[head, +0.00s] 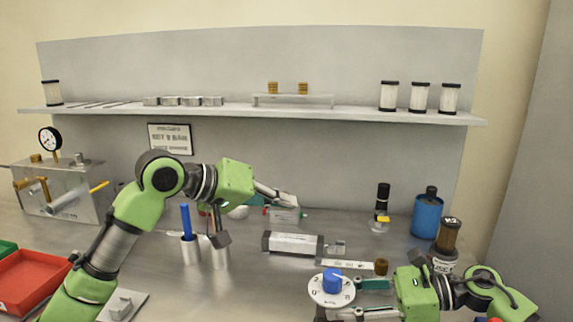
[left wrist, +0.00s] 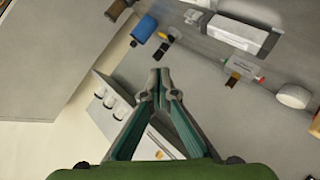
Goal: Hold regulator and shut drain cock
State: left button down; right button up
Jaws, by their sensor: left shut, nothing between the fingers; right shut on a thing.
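A white round dial with a blue knob (head: 332,282) is at the front, right of centre in the head view; I take it to be on the regulator. My right gripper (head: 345,312) comes in from the right and is shut on the regulator, whose body is mostly hidden behind the dial and fingers. My left gripper (head: 294,202) is shut and empty, raised above the back of the bench. In the left wrist view its fingertips (left wrist: 155,82) meet with nothing between them. I cannot tell which part is the drain cock; a small labelled block (head: 284,215) shows just below the left fingertips.
A white block (head: 292,244) lies between the grippers. Cups with tools (head: 190,250) stand left, beneath my left arm. A red tray (head: 30,282) and a metal tank with a gauge (head: 70,195) are far left. A blue canister (head: 426,215) stands right. A shelf (head: 230,112) spans the back.

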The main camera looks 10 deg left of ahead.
pick_arm(q)
notch_tip(320, 180, up, 6)
jog(key=w+t, duration=0.2)
jog(key=t, duration=0.1)
jog(key=shift+w+r, duration=0.15)
jog(key=shift+w, duration=0.15)
jog(key=c, duration=2.6)
grip_release()
jog(key=shift+w+r, duration=0.1)
jog(key=shift+r, duration=0.15)
jog(key=o, duration=0.9)
jog(key=shift+r+t, duration=0.15)
jog(key=shift+t, duration=0.15)
jog(key=s+d+f+g+y, duration=0.1)
jog(key=s+d+f+g, duration=0.45)
jog(key=s+d, duration=0.5)
jog(key=s+a+f+g+y, duration=0.25)
jog(key=s+f+y, duration=0.35)
jog(key=s+f, duration=0.4)
jog(key=x, duration=1)
jog(key=shift+s+f, duration=0.3)
jog(key=shift+f, duration=0.05)
jog(key=shift+c, duration=0.4)
